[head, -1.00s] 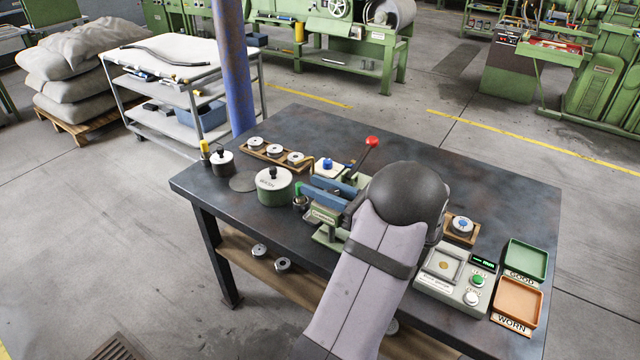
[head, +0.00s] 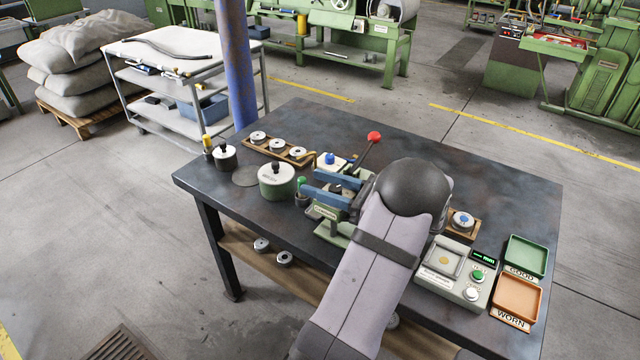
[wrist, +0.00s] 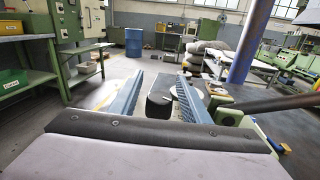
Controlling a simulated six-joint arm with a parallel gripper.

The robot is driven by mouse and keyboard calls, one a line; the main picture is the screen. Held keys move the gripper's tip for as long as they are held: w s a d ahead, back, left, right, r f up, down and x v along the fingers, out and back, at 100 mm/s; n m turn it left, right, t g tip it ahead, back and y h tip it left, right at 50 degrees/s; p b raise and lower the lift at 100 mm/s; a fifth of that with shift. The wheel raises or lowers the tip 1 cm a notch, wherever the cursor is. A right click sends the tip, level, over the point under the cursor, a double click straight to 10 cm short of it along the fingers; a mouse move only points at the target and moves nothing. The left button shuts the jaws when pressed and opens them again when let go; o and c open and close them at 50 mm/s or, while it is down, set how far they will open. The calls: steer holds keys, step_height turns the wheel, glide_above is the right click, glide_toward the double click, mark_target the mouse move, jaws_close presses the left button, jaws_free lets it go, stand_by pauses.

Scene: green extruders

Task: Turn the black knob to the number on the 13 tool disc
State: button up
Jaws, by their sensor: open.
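My gripper (head: 312,181) has two blue jaws, apart, over the green bench device with the red-ball lever (head: 374,138). In the wrist view the ridged jaws (wrist: 160,76) stand open. A black rounded piece (wrist: 159,102) shows between them, apparently untouched; I cannot tell whether it is the black knob of the task. Black knobs also top the green pot (head: 275,187) and the small grey pot (head: 224,162), left of my gripper. Several grey discs (head: 277,146) sit in a wooden rack behind. Their numbers are too small to read, so the 13 disc cannot be told.
A disc on a wooden block (head: 462,222) and a grey gauge box (head: 455,275) stand right of my arm. A green tray (head: 526,257) and orange tray (head: 516,298) are at the bench's right edge. The back right of the dark bench (head: 490,180) is clear.

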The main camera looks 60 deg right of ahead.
mark_target(350, 193)
steer(key=shift+s+d+b, duration=0.1)
steer(key=shift+s+d, duration=0.1)
steer(key=shift+s, duration=1)
steer(key=shift+s+d+b, duration=0.15)
steer(key=shift+s, duration=1)
steer(key=shift+s+d+b, duration=0.1)
steer(key=shift+s+d, duration=0.1)
steer(key=shift+s, duration=1)
